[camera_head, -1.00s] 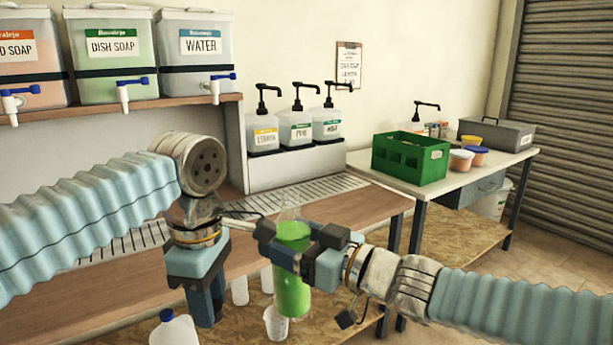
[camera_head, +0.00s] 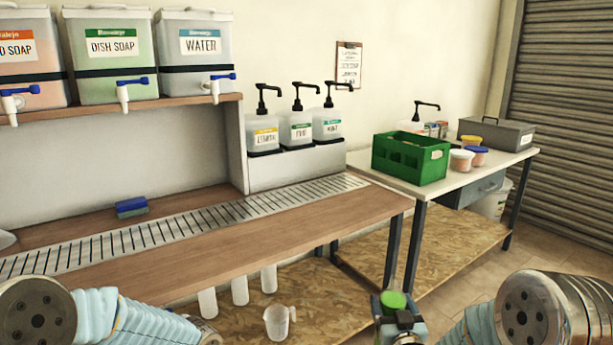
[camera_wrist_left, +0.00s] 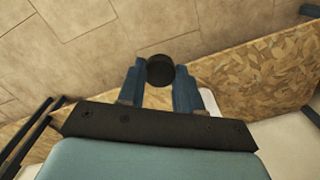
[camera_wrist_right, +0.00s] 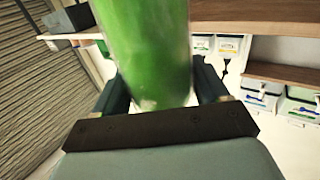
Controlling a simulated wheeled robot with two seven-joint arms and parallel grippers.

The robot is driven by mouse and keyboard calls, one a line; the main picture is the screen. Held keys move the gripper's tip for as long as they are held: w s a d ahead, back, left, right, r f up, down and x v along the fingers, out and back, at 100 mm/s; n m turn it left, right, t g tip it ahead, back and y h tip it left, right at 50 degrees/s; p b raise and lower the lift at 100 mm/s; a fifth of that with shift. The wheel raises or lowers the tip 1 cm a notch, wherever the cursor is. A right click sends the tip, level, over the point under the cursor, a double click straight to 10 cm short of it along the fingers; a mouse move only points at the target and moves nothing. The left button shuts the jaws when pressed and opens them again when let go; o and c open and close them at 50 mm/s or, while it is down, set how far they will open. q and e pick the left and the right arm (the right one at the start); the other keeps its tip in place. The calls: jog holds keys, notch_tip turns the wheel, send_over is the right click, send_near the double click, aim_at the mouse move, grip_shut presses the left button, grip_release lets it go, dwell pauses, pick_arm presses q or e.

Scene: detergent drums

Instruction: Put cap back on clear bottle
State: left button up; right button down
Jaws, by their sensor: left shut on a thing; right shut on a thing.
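The clear bottle, filled with green liquid (camera_wrist_right: 150,45), is in my right gripper (camera_wrist_right: 155,85), shut around its body in the right wrist view. In the head view the bottle's round green end (camera_head: 394,299) shows at the bottom edge, between the dark fingers of my right gripper (camera_head: 398,322). No cap shows on that end; the rest is hidden. My left gripper (camera_wrist_left: 160,75) is shut on a dark round cap (camera_wrist_left: 160,68) in the left wrist view. The left gripper is outside the head view. The cap and bottle are apart.
A wooden counter with a metal drain grate (camera_head: 180,228) spans the middle. A sponge (camera_head: 131,207) lies on it. Below are a measuring jug (camera_head: 279,322) and several white containers on a chipboard shelf (camera_head: 335,315). A green crate (camera_head: 411,157) stands on the right table.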

pick_arm(q)
jog(key=shift+f, duration=0.15)
pick_arm(e)
jog(key=shift+d+f, duration=0.1)
jog(key=shift+d, duration=0.1)
jog(key=s+a+f+n+g+y, duration=0.2)
jog(key=s+a+f+n+y, duration=0.2)
jog(key=a+f, duration=0.3)
jog(key=s+a+f+n+g+y, duration=0.2)
jog(key=s+a+f+n+y, duration=0.1)
jog(key=a+f+y, duration=0.4)
jog(key=shift+s+a+f+n, duration=0.2)
jog(key=shift+s+a+n, duration=0.2)
jog(key=shift+s+a, duration=0.4)
jog(key=shift+w+a, duration=0.15)
pick_arm(q)
jog(key=w+d+r, duration=0.7)
jog(key=d+r, duration=0.1)
jog(key=d, duration=0.3)
jog(key=d+r+m, duration=0.1)
jog(key=d+r, duration=0.9)
jog(key=d, duration=0.3)
jog(key=shift+s+d, duration=0.35)
jog(key=shift+d, duration=0.05)
